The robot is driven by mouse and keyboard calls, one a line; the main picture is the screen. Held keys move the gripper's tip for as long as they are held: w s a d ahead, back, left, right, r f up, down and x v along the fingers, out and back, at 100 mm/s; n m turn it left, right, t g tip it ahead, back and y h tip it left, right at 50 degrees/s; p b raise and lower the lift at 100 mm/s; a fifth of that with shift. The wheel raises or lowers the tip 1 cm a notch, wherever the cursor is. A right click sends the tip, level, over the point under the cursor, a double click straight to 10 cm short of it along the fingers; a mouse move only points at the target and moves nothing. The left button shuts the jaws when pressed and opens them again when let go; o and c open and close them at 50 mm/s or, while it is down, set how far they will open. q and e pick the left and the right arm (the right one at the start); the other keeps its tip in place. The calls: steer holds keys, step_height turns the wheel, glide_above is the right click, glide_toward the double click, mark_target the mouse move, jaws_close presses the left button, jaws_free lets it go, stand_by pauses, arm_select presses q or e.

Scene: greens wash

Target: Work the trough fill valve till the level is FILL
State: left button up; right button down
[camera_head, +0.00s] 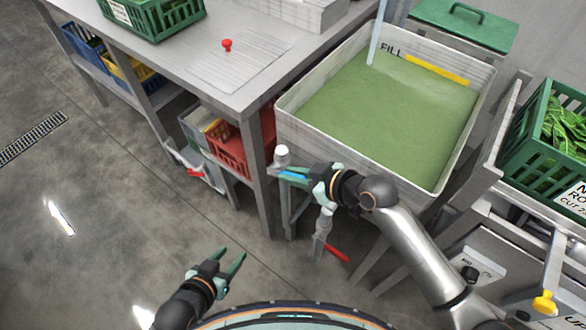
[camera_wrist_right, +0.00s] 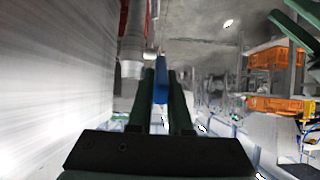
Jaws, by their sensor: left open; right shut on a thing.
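The trough (camera_head: 285,103) is a pale rectangular basin holding green water (camera_head: 385,115). The word FILL (camera_head: 390,50) and a yellow band (camera_head: 437,71) are on its far inner wall; the water's far edge lies close below the band. A pale bluish stream (camera_head: 376,35) comes down into the far left corner. My right gripper (camera_head: 288,174) is at the trough's near left corner, shut on a blue lever (camera_head: 293,175) beside a white-capped fitting (camera_head: 281,154). The blue lever (camera_wrist_right: 160,85) shows between the fingers in the right wrist view. My left gripper (camera_head: 232,262) is open and empty over the floor.
A red lever (camera_head: 336,254) sits on piping below my right gripper. A steel table (camera_head: 170,55) with a red knob (camera_head: 227,45) stands left of the trough. A green crate of leaves (camera_head: 525,125) is at right. The floor at left is clear.

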stand_by(0.3)
steer(key=c, duration=0.8)
jaws_free()
steer(key=shift+c, duration=0.2)
steer(key=p+v, duration=0.1)
steer(key=v, duration=1.1)
steer(key=shift+r, duration=0.15)
steer(key=shift+s+d, duration=0.1)
steer(key=shift+d, duration=0.05)
